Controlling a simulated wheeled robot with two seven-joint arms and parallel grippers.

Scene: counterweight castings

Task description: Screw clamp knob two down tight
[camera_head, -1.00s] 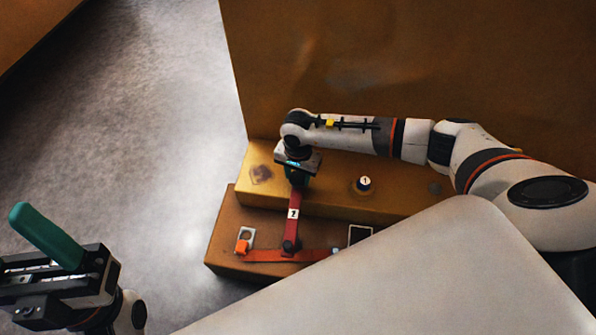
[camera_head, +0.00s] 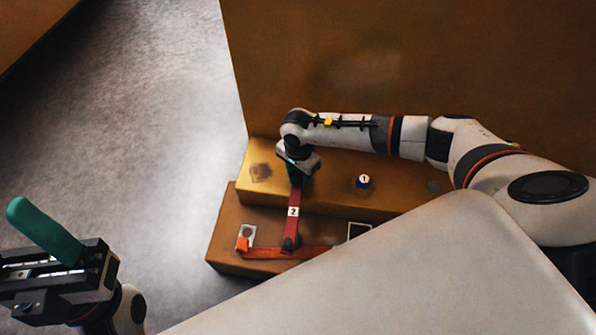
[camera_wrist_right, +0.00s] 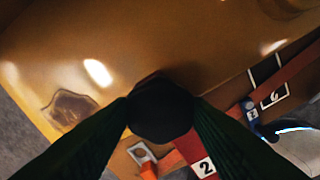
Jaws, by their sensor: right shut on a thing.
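Clamp knob two, a dark round knob (camera_wrist_right: 160,108), sits between the two dark green fingers of my right gripper in the right wrist view. My right gripper (camera_head: 297,179) is shut on it, at the upper end of a red clamp arm (camera_head: 293,215) marked 2. In the head view the gripper hides the knob. The arm's lower end has a dark pivot over an orange-red strap (camera_head: 270,253). The clamp arm's label also shows in the wrist view (camera_wrist_right: 207,167). My left gripper (camera_head: 45,230), with a green finger visible, hangs at the lower left, away from the casting; its opening is unclear.
A stepped ochre casting (camera_head: 225,225) carries the clamp. An orange block (camera_head: 242,244) by a pale plate is at the strap's left end. A tall brown wall (camera_head: 400,60) rises behind; grey floor is open left.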

